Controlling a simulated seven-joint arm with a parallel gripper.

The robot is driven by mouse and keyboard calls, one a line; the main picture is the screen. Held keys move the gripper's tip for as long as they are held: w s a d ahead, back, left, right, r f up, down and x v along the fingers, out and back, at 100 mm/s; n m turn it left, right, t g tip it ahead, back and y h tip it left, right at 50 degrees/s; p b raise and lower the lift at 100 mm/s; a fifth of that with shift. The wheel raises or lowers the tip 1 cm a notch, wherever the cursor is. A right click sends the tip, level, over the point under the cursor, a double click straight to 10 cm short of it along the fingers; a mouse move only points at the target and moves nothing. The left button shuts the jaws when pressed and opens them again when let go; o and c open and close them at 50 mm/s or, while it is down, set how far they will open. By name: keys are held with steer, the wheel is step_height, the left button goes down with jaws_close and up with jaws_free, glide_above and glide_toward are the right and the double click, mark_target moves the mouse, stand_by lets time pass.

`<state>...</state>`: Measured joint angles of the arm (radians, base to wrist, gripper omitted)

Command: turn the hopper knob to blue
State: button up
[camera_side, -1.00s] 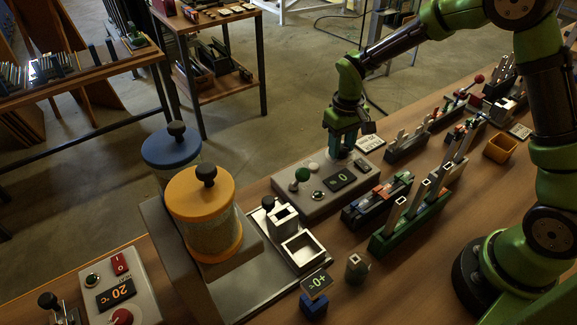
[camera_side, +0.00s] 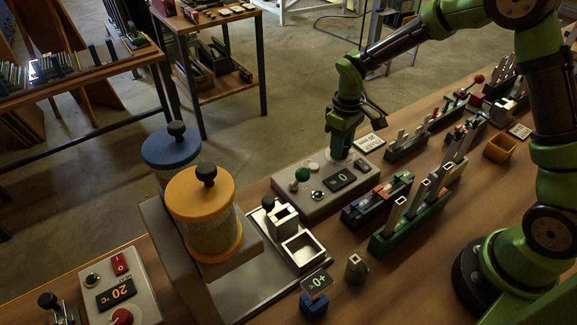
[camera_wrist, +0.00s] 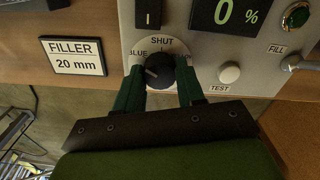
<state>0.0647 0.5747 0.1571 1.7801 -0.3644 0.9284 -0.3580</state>
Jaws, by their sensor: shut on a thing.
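The hopper knob (camera_wrist: 160,71) is a round black knob on the grey filler panel in the wrist view. Its white mark is on its left side, towards the BLUE label (camera_wrist: 138,53). The SHUT label (camera_wrist: 162,41) is above it, and a label to the right is mostly hidden. My gripper (camera_wrist: 160,82) has its green fingers shut on the knob, one on each side. In the side view, my gripper (camera_side: 341,150) points down at the far end of the panel (camera_side: 318,195) and hides the knob.
The panel also carries a display reading 0 % (camera_wrist: 225,12), a white TEST button (camera_wrist: 229,73) and a FILL control (camera_wrist: 289,62). A "FILLER 20 mm" sign (camera_wrist: 74,56) lies beside it. Blue-lidded (camera_side: 171,147) and orange-lidded (camera_side: 201,195) hoppers stand at left.

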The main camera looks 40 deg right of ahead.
steer(key=shift+r, duration=0.1)
steer(key=o, duration=1)
steer(key=shift+o, duration=0.2)
step_height(320, 180, up, 17)
